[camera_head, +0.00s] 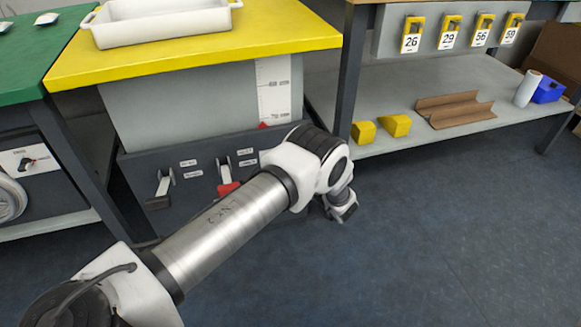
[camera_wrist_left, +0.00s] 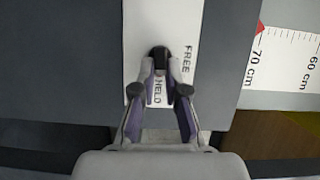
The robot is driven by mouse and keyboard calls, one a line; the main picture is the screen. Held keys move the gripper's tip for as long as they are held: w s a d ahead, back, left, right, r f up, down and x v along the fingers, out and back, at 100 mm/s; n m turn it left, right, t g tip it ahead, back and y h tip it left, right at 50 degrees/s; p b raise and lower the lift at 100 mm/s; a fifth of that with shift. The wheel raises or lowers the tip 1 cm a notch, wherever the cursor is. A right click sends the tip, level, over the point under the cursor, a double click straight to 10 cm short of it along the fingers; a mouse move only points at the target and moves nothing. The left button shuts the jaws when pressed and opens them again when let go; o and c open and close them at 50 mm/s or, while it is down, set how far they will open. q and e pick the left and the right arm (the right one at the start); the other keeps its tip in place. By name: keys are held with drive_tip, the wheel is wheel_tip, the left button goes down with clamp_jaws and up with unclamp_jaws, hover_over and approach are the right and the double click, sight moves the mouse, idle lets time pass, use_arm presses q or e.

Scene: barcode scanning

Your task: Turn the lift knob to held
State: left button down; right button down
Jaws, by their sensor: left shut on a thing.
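The lift knob (camera_wrist_left: 158,53) is dark and small in the left wrist view, on a white label plate (camera_wrist_left: 138,30). FREE is printed to its right and HELD below it, partly between my fingers. My left gripper (camera_wrist_left: 161,66) is shut on the knob, one finger on each side. Which word the knob points to I cannot tell, as the fingers cover much of it. My right gripper is not in view.
The lift has a yellow top (camera_head: 200,52) with a white tray (camera_head: 160,28) on it. A height scale (camera_head: 272,85) and a red-handled lever (camera_head: 228,188) are on its front. A shelf (camera_head: 440,128) with yellow blocks stands right. The floor at right is clear.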

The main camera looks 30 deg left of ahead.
use_arm(q)
drive_tip(key=shift+w+a+r, duration=0.15)
drive_tip(key=shift+a+r, duration=0.1)
idle(0.3)
drive_tip(key=c, duration=1.3)
unclamp_jaws()
drive_tip(key=shift+o, duration=0.5)
drive_tip(key=shift+a+f, duration=0.1)
drive_tip(key=shift+f, duration=0.1)
drive_tip(key=shift+f, duration=0.1)
drive_tip(key=v, duration=1.2)
